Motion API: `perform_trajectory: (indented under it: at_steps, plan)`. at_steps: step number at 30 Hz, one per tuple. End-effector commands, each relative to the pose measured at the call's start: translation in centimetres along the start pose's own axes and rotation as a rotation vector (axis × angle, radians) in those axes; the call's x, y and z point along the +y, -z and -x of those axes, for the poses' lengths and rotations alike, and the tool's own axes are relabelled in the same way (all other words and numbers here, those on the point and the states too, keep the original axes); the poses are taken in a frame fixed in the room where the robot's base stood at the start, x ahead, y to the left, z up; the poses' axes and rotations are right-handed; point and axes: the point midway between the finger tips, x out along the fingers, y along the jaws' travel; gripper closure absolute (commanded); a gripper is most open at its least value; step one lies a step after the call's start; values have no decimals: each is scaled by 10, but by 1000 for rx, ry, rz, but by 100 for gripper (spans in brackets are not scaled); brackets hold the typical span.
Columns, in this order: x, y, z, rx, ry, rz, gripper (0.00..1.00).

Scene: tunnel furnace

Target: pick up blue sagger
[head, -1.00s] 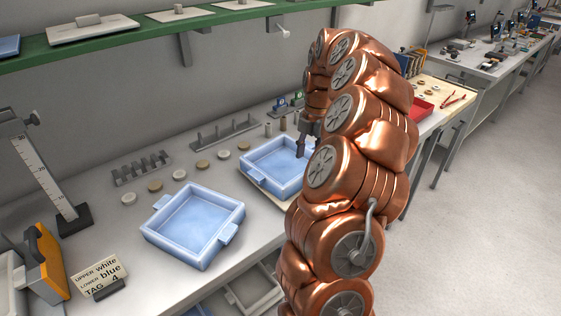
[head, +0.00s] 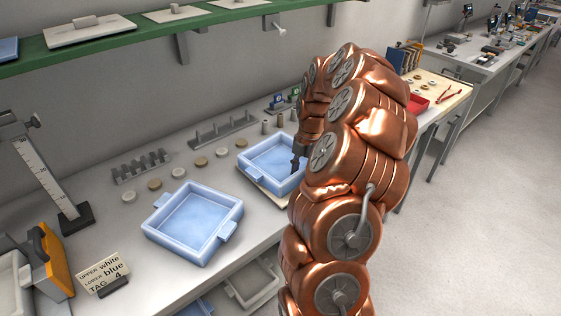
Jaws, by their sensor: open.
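Two blue saggers, square trays with side lugs, are in the head view. The nearer blue sagger (head: 172,241) sits on the grey bench at the middle left. The farther blue sagger (head: 259,176) rests on a pale board, and its right side is hidden by my copper arm. My gripper (head: 297,165) points down at the right part of the farther sagger, mostly hidden by the arm. It is open, with nothing seen between its fingers. Whether it touches the sagger's wall cannot be told.
A tag card (head: 103,270) reads upper white, lower blue, tag 4. A height gauge (head: 45,170) stands at the left. Several small discs and a grey rack (head: 141,166) lie behind the saggers. A green shelf (head: 130,38) runs above. A red tray (head: 418,104) is beyond my arm.

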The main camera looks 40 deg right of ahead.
Motion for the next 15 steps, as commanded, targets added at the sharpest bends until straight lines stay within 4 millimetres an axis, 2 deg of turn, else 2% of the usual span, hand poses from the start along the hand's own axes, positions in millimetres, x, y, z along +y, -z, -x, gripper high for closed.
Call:
perform_trajectory:
  at_steps: [3,15]
  plan:
    - [0,0,0,0,0,0,56]
    - [0,0,0,-1,0,0,98]
